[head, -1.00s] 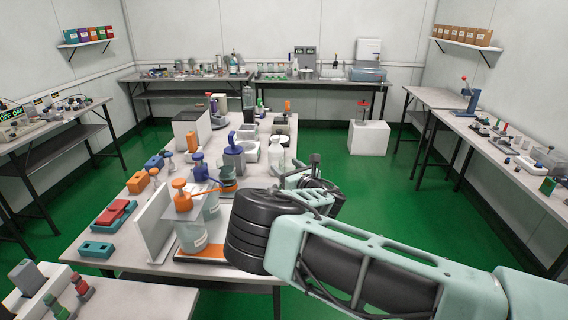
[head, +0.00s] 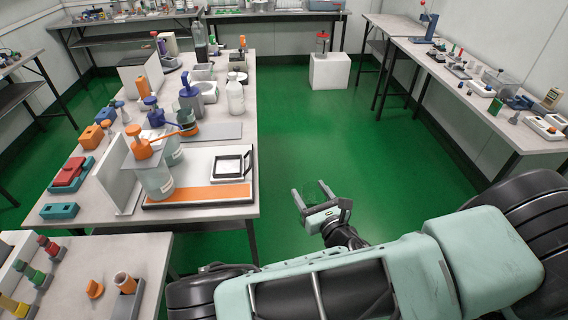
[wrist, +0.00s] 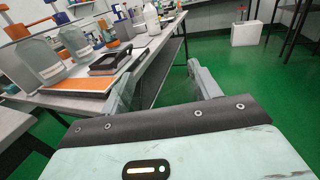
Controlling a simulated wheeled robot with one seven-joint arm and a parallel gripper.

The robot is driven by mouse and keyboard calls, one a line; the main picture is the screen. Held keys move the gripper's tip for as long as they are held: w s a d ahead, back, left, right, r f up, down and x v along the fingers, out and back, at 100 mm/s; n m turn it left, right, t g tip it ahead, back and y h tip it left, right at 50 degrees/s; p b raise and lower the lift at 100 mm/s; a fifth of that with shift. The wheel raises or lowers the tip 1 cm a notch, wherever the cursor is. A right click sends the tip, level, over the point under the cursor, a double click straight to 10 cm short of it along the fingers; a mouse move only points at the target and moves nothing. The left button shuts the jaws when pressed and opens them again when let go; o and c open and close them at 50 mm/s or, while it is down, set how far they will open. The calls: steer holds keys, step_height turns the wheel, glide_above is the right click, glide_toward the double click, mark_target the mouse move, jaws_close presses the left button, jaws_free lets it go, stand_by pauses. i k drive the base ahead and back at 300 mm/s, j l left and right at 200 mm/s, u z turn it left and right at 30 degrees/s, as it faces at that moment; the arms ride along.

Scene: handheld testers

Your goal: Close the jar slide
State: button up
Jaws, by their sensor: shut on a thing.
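Two clear jars with pale labels stand on the left table: the near jar (head: 155,180) is on an orange-and-white board (head: 200,194), and the other jar (head: 174,150) is behind it. The near jar also shows in the wrist view (wrist: 38,66). An orange pump top (head: 140,146) overlaps the near jar's top. A black-framed square (head: 232,167) lies at the board's right. My gripper (head: 309,188) is right of the table, over the floor. Its fingers stand apart around a faint clear thing (wrist: 151,91), whose outline is hard to make out. I cannot tell whether it is the slide.
A white upright panel (head: 118,180) stands left of the jars. A blue bottle (head: 189,91), a white bottle (head: 235,98) and other labware crowd the table behind. Green floor (head: 330,130) lies open between the left table and the right benches.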

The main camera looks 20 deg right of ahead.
mark_target(227, 167)
steer(key=i+l+u, duration=0.4)
steer(key=l, duration=0.25)
steer(key=i+l+u, duration=0.15)
steer(key=l, duration=0.2)
steer(key=l+u, duration=0.2)
steer(key=l, duration=0.2)
steer(key=i, duration=0.05)
